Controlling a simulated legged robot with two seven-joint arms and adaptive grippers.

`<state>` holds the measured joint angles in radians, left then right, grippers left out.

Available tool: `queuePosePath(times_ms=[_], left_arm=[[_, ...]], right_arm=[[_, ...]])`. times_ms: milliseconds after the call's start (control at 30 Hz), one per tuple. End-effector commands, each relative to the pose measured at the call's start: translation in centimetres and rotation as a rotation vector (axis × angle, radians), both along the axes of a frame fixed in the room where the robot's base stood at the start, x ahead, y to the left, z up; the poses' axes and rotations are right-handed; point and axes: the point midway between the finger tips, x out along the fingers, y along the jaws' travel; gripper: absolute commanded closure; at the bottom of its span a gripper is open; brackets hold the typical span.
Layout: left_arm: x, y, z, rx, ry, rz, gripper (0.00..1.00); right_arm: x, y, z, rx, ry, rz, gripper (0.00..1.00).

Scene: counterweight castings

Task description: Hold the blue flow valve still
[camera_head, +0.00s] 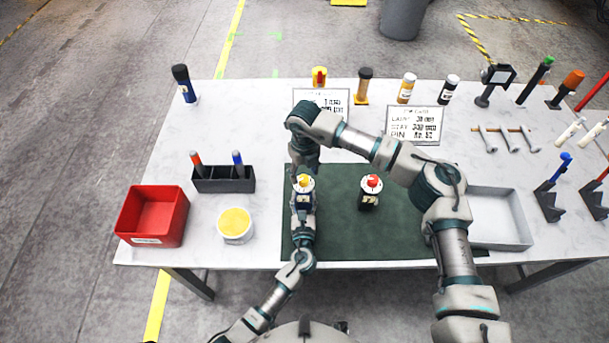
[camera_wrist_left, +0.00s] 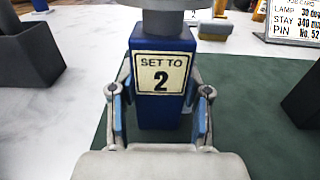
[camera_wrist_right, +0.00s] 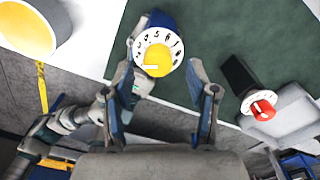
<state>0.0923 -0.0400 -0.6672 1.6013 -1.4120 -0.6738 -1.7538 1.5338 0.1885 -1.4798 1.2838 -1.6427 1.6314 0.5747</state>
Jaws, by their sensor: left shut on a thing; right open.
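The blue flow valve (camera_head: 303,199) stands upright on the dark green mat (camera_head: 335,235). Its body in the left wrist view (camera_wrist_left: 160,112) bears a label reading "SET TO 2". My left gripper (camera_wrist_left: 160,95) is shut on the body, one finger on each side. In the right wrist view, the valve's white numbered dial has a yellow knob (camera_wrist_right: 157,60). My right gripper (camera_wrist_right: 160,70) is open, with its fingertips either side of the dial as seen from above. I cannot tell whether they touch it. In the head view the right gripper (camera_head: 304,168) is at the valve's far side.
A black valve with a red knob (camera_head: 371,183) stands to the right on the mat. A red bin (camera_head: 152,215), black holder (camera_head: 224,180) and yellow-topped tub (camera_head: 235,224) are at left. A grey tray (camera_head: 500,216) is at right. Bottles and cards line the back.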

Motion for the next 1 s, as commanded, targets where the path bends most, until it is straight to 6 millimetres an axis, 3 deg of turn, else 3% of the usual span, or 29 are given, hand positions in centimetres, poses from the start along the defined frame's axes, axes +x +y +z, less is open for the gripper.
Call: queuePosePath(times_ms=[200,400,567,900,933,1000], left_arm=[[0.0,0.0,0.0,0.0,0.0,0.0,1.0],[0.0,0.0,0.0,0.0,0.0,0.0,1.0],[0.0,0.0,0.0,0.0,0.0,0.0,1.0],[0.0,0.0,0.0,0.0,0.0,0.0,1.0],[0.0,0.0,0.0,0.0,0.0,0.0,0.48],[0.0,0.0,0.0,0.0,0.0,0.0,0.3]], right_arm=[[0.2,0.0,5.2,0.0,-0.004,-0.001,0.42],[0.1,-0.1,8.3,-0.001,0.0,0.0,0.42],[0.2,-0.1,9.3,-0.001,0.0,0.0,0.42],[0.1,-0.1,9.3,-0.001,0.0,0.0,0.42],[0.1,-0.1,9.3,-0.001,0.0,0.0,0.42],[0.1,-0.1,9.3,-0.001,0.0,0.0,0.42]])
